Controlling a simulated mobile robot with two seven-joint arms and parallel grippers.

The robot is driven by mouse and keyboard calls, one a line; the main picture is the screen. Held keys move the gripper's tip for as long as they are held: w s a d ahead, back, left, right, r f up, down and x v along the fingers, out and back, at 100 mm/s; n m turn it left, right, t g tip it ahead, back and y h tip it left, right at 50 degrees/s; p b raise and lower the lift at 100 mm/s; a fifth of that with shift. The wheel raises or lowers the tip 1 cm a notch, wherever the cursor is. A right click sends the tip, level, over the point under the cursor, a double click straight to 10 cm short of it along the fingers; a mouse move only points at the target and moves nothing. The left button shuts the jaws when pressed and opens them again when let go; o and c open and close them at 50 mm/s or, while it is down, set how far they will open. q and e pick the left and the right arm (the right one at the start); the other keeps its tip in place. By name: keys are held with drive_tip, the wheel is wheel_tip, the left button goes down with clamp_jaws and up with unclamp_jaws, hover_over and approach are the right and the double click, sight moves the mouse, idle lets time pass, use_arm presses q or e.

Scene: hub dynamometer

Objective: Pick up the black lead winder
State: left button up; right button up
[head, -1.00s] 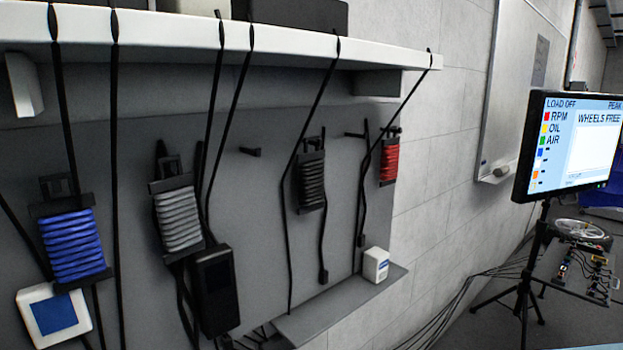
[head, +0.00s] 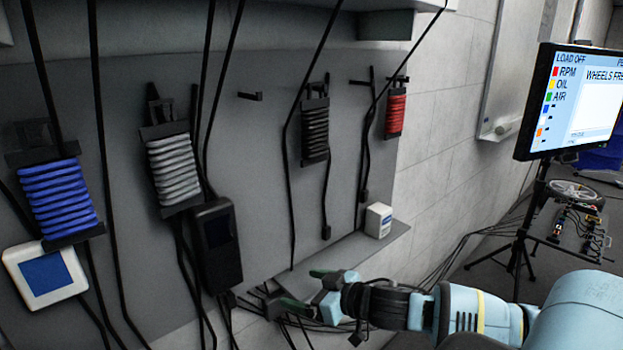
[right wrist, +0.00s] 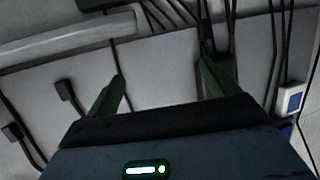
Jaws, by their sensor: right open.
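The black lead winder (head: 315,133) hangs on the grey wall panel in the head view, wound with black cable, between the grey winder and the red winder. A loose black lead hangs below it. My right gripper (head: 300,288) is open and empty, below and slightly left of the winder, near the small shelf's left end. In the right wrist view its two green fingers (right wrist: 162,78) stand apart with nothing between them. I cannot pick out the black winder for sure in that view. My left gripper is not in view.
A blue winder (head: 62,197), a grey winder (head: 173,165) and a red winder (head: 395,112) hang on the same panel. Black leads drape from above across it. A small shelf (head: 340,258) carries a white box (head: 378,220). A monitor (head: 570,100) stands at right.

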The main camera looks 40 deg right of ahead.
drive_tip(key=w+d+r+t+h+b, duration=0.1)
drive_tip(key=w+d+r, duration=0.15)
drive_tip(key=r, duration=0.65)
drive_tip(key=w+d+r+t, duration=0.1)
drive_tip(key=d+r, duration=0.3)
drive_tip(key=r, duration=0.4)
drive_tip(key=m+t+h+b, duration=0.1)
drive_tip(key=m+t+h, duration=0.1)
drive_tip(key=m, duration=0.1)
approach(322, 118)
drive_tip(key=w, duration=0.2)
drive_tip(key=shift+w+a+f+b, duration=0.1)
drive_tip(key=shift+w+b, duration=0.15)
drive_tip(key=shift+w, duration=0.35)
drive_tip(key=shift+w+a+f+b, duration=0.1)
drive_tip(key=shift+w+a+b, duration=0.1)
drive_tip(key=shift+w, duration=0.45)
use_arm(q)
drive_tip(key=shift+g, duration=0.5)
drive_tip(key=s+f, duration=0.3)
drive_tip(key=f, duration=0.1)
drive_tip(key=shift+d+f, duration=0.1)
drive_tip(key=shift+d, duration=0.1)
use_arm(e)
drive_tip(key=shift+w+r, duration=0.15)
drive_tip(key=shift+r, duration=0.05)
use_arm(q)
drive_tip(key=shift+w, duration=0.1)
